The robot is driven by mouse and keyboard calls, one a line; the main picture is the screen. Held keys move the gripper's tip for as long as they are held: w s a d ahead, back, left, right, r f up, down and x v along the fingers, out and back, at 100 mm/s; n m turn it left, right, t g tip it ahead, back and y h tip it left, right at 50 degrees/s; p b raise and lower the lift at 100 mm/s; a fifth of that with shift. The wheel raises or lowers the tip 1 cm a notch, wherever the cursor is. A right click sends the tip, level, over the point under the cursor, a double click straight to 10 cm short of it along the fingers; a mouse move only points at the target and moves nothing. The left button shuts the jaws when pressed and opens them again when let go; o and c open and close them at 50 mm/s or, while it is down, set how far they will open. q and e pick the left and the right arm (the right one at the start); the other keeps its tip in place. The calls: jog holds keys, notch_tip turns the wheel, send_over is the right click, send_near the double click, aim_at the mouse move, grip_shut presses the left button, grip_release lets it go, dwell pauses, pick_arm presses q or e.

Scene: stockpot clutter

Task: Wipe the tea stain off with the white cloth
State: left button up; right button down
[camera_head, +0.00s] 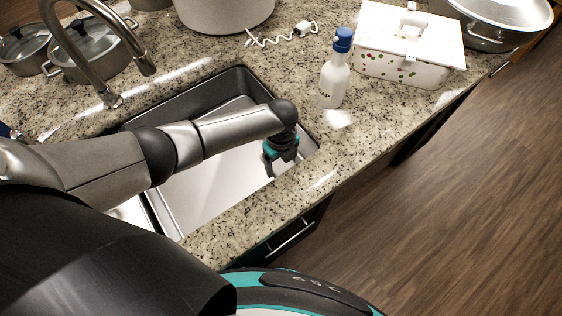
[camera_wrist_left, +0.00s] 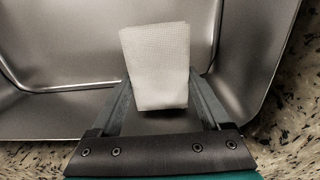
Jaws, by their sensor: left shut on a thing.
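My left gripper (camera_head: 279,163) hangs over the right end of the sink, near its front edge, pointing down. In the left wrist view a white textured cloth (camera_wrist_left: 157,62) is between the fingers, and the gripper is shut on it. The cloth sticks out past the fingertips, with the metal sink behind it. No tea stain can be made out in either view. My right gripper is not in view.
The sink (camera_head: 215,187) is set in a speckled granite counter (camera_head: 235,235). A white soap bottle (camera_head: 334,78) with a blue cap stands behind its right corner. A white spotted box (camera_head: 430,72), pots and a curled white cord (camera_head: 280,39) are farther back. A faucet (camera_head: 75,50) stands at left.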

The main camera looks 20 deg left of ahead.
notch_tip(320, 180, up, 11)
jog(key=p, duration=1)
